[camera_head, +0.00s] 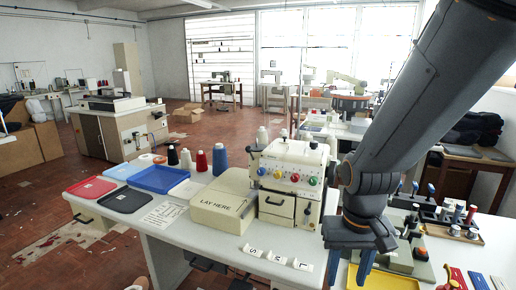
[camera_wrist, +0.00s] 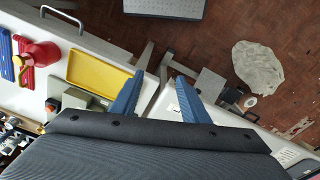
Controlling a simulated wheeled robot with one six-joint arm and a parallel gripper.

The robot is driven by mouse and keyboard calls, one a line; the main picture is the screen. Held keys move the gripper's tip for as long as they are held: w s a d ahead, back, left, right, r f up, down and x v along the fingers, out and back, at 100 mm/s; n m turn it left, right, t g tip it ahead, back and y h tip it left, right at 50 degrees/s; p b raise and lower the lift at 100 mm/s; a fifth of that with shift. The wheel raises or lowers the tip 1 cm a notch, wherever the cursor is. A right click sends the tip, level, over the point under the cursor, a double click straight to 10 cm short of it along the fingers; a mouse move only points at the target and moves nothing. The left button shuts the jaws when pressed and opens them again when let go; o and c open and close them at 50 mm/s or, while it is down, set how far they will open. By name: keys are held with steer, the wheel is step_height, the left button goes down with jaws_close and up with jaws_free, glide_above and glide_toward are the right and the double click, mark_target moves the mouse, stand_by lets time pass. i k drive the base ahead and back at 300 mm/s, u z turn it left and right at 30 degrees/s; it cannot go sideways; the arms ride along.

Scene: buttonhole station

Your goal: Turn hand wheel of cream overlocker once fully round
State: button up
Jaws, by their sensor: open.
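The cream overlocker (camera_head: 290,158) stands on the white table in the middle of the head view, with several coloured dials on its front. Its right side is partly hidden behind my arm, and I cannot make out the hand wheel clearly. My gripper (camera_head: 349,268) points down at the table's front edge, to the right of and nearer than the overlocker, apart from it. In the wrist view its two blue fingers (camera_wrist: 159,80) are spread with nothing between them. I cannot identify the overlocker in the wrist view.
A cream box marked "LAY HERE" (camera_head: 222,202) adjoins the overlocker's left side. Blue tray (camera_head: 160,179), red tray (camera_head: 91,188) and thread cones (camera_head: 220,160) are further left. A yellow tray (camera_wrist: 100,73) lies beside my gripper.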

mark_target(331, 171)
steer(key=k, duration=0.5)
steer(key=z, duration=1.75)
steer(key=i, duration=0.7)
steer(key=u, duration=1.95)
steer(key=i, duration=0.5)
steer(key=u, duration=0.05)
